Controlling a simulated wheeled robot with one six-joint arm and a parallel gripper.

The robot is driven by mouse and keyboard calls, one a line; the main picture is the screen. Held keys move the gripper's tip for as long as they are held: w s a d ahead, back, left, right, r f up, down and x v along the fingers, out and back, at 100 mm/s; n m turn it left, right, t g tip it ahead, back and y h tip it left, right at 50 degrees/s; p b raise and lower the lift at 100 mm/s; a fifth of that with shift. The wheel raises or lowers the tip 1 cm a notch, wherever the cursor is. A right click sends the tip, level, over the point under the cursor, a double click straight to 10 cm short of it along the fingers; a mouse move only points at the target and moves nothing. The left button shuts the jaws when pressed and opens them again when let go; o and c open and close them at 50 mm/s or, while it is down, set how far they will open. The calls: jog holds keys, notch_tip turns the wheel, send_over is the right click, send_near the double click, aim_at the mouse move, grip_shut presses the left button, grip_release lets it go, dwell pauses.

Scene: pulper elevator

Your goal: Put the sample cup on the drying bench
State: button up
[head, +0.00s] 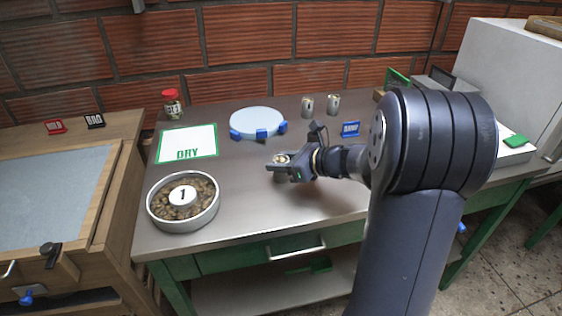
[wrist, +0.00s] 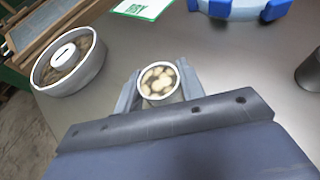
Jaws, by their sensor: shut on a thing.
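My gripper (head: 283,166) is shut on the sample cup (head: 281,159), a small pale metal cup, over the middle of the grey metal table. In the wrist view the cup (wrist: 158,82) sits upright between the two fingers (wrist: 157,88), with pale beans inside. I cannot tell whether its base touches the table. A white mat with a green border marked DRY (head: 187,145) lies to the left of my gripper, bare. Its corner shows in the wrist view (wrist: 143,9). A wooden bench with a grey panel (head: 50,190) stands at the far left.
A round pan of beans marked 1 (head: 160,212) stands front left. A pale disc with blue clamps (head: 256,121) lies behind my gripper. Two metal cups (head: 307,106) (head: 333,104), a blue sign (head: 350,129) and a red-lidded jar (head: 172,104) stand near the back.

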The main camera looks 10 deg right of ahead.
jog(key=o, duration=1)
jog(key=shift+r, duration=0.15)
jog(key=p+v, duration=0.1)
jog(key=v, duration=1.1)
